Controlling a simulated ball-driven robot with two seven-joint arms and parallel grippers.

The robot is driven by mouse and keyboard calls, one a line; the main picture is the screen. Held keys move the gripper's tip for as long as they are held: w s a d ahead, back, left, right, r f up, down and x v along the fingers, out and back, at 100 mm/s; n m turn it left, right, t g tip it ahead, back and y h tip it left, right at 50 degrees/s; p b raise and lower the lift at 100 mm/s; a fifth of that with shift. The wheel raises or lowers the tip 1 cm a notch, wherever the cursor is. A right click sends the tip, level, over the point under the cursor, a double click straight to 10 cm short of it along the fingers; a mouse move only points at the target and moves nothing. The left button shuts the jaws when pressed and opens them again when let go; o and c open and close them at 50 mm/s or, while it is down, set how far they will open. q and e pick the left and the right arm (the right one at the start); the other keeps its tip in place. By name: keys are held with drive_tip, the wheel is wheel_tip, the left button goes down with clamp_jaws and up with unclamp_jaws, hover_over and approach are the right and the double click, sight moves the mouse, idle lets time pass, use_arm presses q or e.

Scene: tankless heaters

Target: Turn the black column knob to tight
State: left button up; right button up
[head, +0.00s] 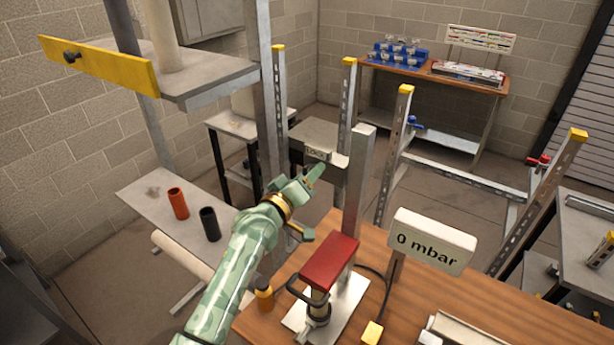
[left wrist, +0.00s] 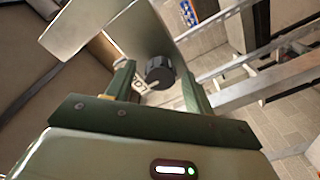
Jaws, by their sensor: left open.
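The black column knob (left wrist: 160,72) shows in the left wrist view, a dark ribbed cylinder between the two spread fingers of my left gripper (left wrist: 158,86). The fingers stand apart on either side of it; I cannot tell whether either touches it. In the head view my left gripper (head: 312,180) is just left of the upright grey column (head: 355,190), and I cannot make out the knob there. A small label plate (head: 317,155) shows behind the gripper, its text too small to read surely. My right gripper is out of view.
A wooden table (head: 490,300) carries a red block (head: 330,262), a display (head: 432,242) reading 0 mbar, and an amber bottle (head: 264,294). Orange (head: 178,204) and black (head: 210,224) cylinders stand on a grey bench at left. Yellow-capped posts (head: 393,150) rise behind the column.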

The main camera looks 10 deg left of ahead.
use_arm(q)
drive_tip(key=shift+w, duration=0.1)
drive_tip(key=c, duration=1)
drive_tip(key=shift+o, duration=0.2)
drive_tip(key=shift+m, duration=0.3)
drive_tip(key=m+h+p, duration=0.1)
drive_tip(key=m, duration=2)
drive_tip(key=shift+f+m+p, duration=0.15)
drive_tip(key=shift+m+p, duration=0.15)
drive_tip(key=shift+m, duration=0.1)
